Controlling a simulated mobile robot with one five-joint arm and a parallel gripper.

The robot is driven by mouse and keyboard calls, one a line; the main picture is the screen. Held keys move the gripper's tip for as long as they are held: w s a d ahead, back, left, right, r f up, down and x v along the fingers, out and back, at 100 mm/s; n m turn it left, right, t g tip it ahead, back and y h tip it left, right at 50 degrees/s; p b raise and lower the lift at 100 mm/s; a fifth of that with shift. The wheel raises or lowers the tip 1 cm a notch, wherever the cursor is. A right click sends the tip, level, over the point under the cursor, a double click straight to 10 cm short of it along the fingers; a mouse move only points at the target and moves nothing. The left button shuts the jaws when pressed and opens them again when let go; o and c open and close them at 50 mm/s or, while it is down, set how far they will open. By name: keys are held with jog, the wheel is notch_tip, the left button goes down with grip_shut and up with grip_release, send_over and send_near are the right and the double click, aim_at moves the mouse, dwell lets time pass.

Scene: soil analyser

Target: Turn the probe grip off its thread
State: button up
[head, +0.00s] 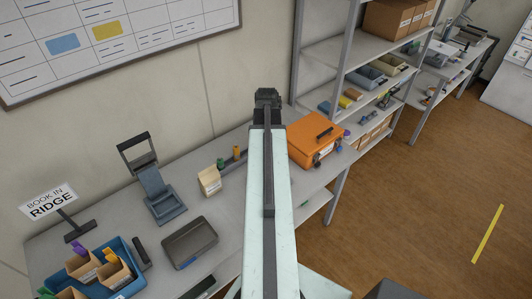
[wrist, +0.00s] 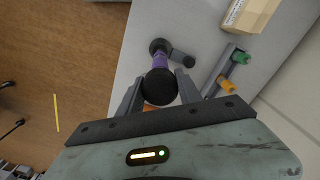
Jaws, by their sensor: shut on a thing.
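The probe shows in the wrist view as a purple shaft (wrist: 160,62) with a rounded black grip (wrist: 160,87) at its near end. A dark round piece (wrist: 157,46) is at the shaft's far end, with a short dark bar beside it. My gripper (wrist: 159,77) is shut on the black grip, one finger on each side of it. The thread is hidden, so I cannot tell how far the grip is turned. In the head view my arm hides the probe and my gripper.
An orange case (head: 315,140) stands right of my arm on the grey bench (head: 225,225). A cardboard box (head: 209,180) and a small rack with green and orange pieces (wrist: 225,83) are close by. A dark tray (head: 190,243) lies left. Shelves (head: 335,60) stand behind right.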

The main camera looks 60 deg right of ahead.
grip_shut()
jog(key=n, duration=0.4)
jog(key=shift+r+p, duration=0.65)
jog(key=shift+p, duration=0.05)
jog(key=shift+r+p, duration=2.05)
jog(key=shift+r, duration=0.05)
